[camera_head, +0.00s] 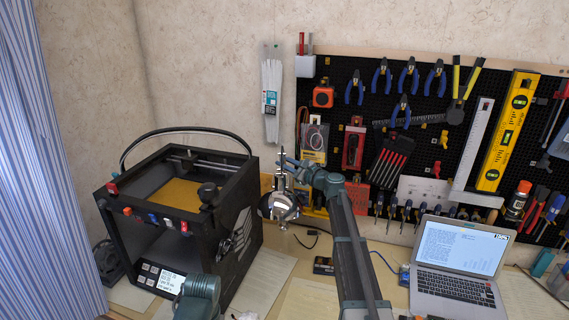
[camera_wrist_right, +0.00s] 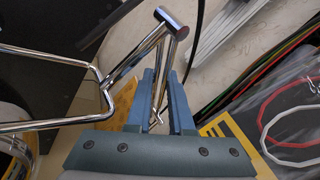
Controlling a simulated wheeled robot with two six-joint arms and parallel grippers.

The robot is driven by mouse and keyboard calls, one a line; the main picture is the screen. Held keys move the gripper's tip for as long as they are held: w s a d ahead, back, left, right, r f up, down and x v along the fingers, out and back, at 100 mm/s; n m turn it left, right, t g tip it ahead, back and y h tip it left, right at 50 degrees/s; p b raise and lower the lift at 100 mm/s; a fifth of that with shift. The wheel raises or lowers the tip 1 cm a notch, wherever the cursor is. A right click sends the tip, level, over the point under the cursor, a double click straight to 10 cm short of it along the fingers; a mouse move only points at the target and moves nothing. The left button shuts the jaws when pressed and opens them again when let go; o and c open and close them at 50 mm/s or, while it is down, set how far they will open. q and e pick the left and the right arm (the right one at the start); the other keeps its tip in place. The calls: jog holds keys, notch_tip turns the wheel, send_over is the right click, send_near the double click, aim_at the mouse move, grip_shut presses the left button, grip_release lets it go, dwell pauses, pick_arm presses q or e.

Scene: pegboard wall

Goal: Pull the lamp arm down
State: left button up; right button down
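The lamp (camera_head: 281,207) has a round chrome head and hangs between the 3D printer and the pegboard, partly hidden by my right arm. Its chrome lamp arm (camera_wrist_right: 138,60) fills the upper left of the right wrist view, with a round end cap at the top. My right gripper (camera_head: 285,166) is at the upper part of the lamp. In the wrist view its two blue-grey fingers (camera_wrist_right: 160,78) are close together on either side of a thin chrome rod of the lamp arm. My left gripper is not in view; only a teal part of my left arm shows at the bottom.
A black 3D printer (camera_head: 172,272) stands left of the lamp. A pegboard (camera_head: 440,100) with several tools is behind and to the right. An open laptop (camera_head: 458,262) stands on the right of the desk. A cable lies behind my right arm.

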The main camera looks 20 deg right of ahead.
jog(key=shift+d+f+b, duration=0.25)
jog(key=shift+d+b, duration=0.05)
jog(key=shift+b, duration=0.15)
jog(key=f+n+t+b, duration=0.1)
jog(key=b, duration=0.2)
jog(key=s+f+n+t+y+b, duration=0.1)
jog(key=n+b, duration=0.1)
jog(key=b, duration=0.1)
jog(key=s+f+n+y+b, duration=0.1)
jog(key=b, duration=0.2)
jog(key=shift+s+a+n+t, duration=0.2)
jog(key=shift+a+n+t, duration=0.2)
jog(key=c, duration=1.2)
grip_release()
jog(key=shift+o, duration=1)
jog(key=shift+d, duration=0.1)
jog(key=shift+y, duration=0.4)
